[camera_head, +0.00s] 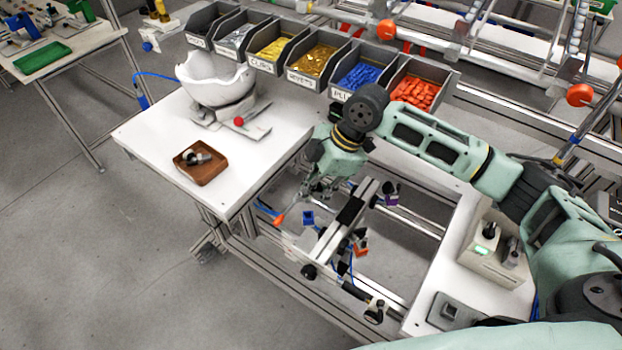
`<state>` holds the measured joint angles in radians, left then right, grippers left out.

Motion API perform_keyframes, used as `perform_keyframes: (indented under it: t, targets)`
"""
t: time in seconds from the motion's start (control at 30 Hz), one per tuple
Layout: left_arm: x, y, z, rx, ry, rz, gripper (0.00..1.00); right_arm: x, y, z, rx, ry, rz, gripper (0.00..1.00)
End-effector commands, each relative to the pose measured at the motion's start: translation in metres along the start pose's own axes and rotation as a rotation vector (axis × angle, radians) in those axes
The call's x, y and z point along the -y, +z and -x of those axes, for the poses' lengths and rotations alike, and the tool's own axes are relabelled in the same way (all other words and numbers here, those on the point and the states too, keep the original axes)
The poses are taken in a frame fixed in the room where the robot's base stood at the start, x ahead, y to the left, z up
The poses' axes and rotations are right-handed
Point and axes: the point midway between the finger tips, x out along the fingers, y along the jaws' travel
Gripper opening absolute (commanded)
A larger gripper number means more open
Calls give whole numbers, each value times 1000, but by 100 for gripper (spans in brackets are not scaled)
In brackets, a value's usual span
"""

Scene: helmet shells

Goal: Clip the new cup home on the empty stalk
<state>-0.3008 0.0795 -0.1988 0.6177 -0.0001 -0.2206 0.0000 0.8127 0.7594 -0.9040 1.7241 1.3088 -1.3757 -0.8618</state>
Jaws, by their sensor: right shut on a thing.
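My right gripper (314,190) points down over the left end of a bar-shaped fixture (352,208) with several arms. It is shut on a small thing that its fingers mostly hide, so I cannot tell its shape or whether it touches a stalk. A blue piece (308,217) shows just below the gripper. An orange-red tip (279,219) shows to its lower left. A purple piece (391,200) and an orange piece (361,247) sit on other parts of the fixture. No empty stalk can be made out clearly. My left gripper is not in view.
A white helmet shell (216,82) rests on a stand on the white table (150,135). A brown tray (202,176) holds small dark and pale parts. Labelled bins (315,70) line the back. A grey device (492,250) stands at right.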

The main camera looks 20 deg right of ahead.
Motion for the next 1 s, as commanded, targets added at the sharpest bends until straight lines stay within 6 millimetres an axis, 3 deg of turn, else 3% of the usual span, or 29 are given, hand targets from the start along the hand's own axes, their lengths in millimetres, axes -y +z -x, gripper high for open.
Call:
perform_keyframes:
  t: [0.67,1.0]
  targets:
    - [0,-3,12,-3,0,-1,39,0,-1,1,-2,-3,3,0]
    - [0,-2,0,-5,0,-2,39,3,10,-23,-2,-3,4,0]
